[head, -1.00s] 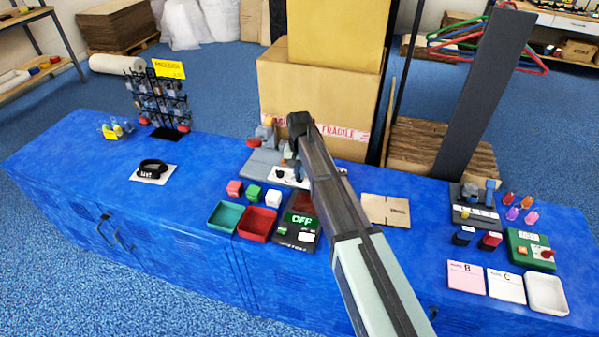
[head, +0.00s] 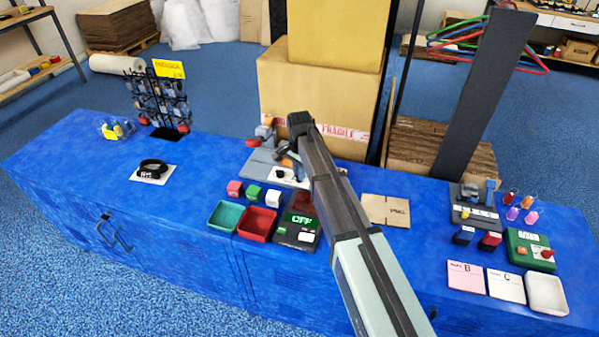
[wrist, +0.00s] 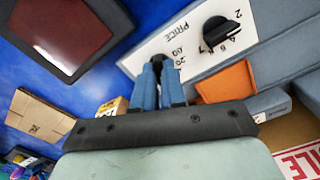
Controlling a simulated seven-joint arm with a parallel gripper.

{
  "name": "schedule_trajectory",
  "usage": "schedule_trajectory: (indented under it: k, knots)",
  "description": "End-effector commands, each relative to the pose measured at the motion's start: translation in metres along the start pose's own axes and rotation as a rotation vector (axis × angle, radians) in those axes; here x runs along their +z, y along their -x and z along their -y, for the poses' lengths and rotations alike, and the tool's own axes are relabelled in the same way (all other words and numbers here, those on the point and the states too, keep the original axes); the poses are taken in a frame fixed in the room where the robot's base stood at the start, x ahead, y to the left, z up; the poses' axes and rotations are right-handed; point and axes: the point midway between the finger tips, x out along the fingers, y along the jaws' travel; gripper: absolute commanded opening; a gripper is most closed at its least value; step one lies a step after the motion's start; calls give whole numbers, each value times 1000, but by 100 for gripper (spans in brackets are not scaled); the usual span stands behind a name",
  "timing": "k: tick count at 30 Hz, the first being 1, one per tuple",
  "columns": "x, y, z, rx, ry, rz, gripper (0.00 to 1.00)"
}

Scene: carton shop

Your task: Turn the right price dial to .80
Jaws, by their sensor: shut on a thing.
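The white price panel (wrist: 185,45) is marked PRICE and carries two black dials; it also shows in the head view (head: 292,178). The left price dial (wrist: 217,33) has single digits beside it and is free; it is a dark spot in the head view (head: 279,174). The right price dial (wrist: 156,59) sits between the blue fingertips of my gripper (wrist: 158,70), which is shut on it. Marks .00 and .20 show beside this dial. Its pointer and other marks are hidden by the fingers. In the head view my arm covers this dial.
An orange piece (wrist: 226,82) lies close beside my fingers. A black display box reading OFF (head: 300,220), a red tray (head: 257,224) and a teal tray (head: 223,216) stand in front. A flat carton (head: 386,210) lies to the right. A large box (head: 290,95) stands behind.

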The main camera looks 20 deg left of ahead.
Motion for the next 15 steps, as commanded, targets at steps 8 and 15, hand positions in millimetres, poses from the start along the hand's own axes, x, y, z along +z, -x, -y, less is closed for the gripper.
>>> schedule_trajectory:
  k: [8, 15]
  knots:
    - [0, 0, 0, 0, -16, 0, 0]
    - [0, 0, 0, -1, -15, 0, 12]
